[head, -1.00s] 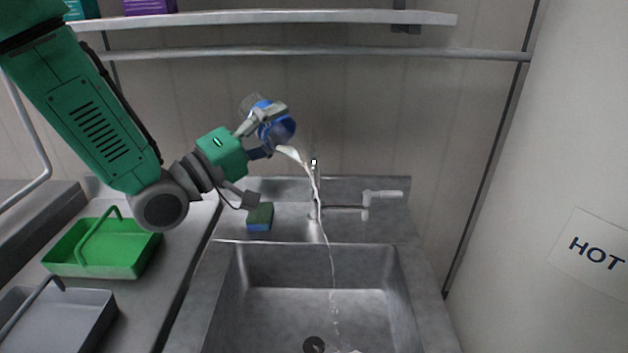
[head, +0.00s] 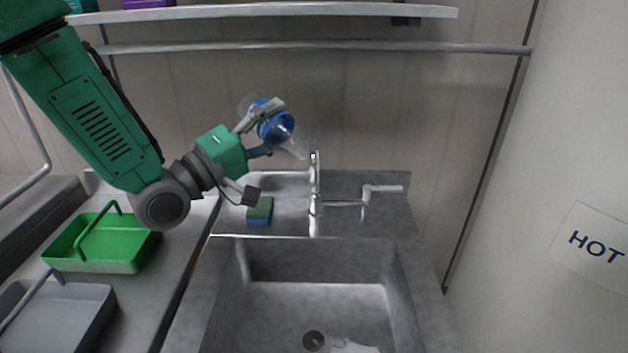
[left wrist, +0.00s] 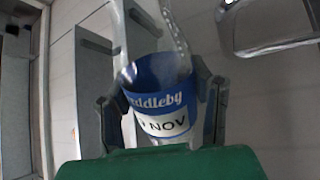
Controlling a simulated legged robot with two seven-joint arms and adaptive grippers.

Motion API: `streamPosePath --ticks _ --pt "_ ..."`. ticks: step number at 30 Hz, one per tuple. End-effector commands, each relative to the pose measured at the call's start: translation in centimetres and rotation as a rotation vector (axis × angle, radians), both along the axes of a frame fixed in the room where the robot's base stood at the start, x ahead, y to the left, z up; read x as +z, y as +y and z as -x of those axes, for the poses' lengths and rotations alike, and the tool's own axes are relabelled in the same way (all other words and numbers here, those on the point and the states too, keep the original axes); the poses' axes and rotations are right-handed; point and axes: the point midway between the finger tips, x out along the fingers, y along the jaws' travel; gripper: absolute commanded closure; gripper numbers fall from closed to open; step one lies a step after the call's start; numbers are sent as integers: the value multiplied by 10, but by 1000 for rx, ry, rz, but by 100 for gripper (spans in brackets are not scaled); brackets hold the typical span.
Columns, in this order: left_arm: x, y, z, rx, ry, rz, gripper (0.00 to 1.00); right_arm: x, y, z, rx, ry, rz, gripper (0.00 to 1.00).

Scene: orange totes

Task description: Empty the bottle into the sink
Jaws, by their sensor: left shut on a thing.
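The bottle (head: 275,128) is clear with a blue label and hangs tilted in the air, its mouth pointing down to the right near the faucet. My left gripper (head: 266,129) is shut on it. In the left wrist view the bottle's label (left wrist: 160,112) reads "ddleby" and "NOV", with a finger on each side. In the head view no stream shows from the mouth. The metal sink (head: 315,262) lies below and in front, with a little pale liquid (head: 352,346) by its drain (head: 315,341). My right gripper is not in view.
The faucet (head: 315,185) and its lever (head: 382,189) stand behind the sink. A green and blue sponge (head: 260,211) lies on the back left rim. A green basket (head: 98,262) and a grey basket (head: 62,318) sit on the left counter. A shelf (head: 280,12) runs above.

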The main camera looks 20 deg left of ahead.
Motion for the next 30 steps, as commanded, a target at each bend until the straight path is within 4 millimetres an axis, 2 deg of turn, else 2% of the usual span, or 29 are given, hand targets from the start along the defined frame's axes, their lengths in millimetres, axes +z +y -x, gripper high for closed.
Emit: streamPosePath --ticks 5,10,16,21,30 --pt "-2 1 0 0 21 44 83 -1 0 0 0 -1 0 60" --pt "-12 3 -1 0 77 145 83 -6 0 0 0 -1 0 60" --pt "-33 6 -4 0 199 368 83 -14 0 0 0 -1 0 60" --pt "-43 18 -9 4 269 507 83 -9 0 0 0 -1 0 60" --pt "-76 7 -3 4 448 831 83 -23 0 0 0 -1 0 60"
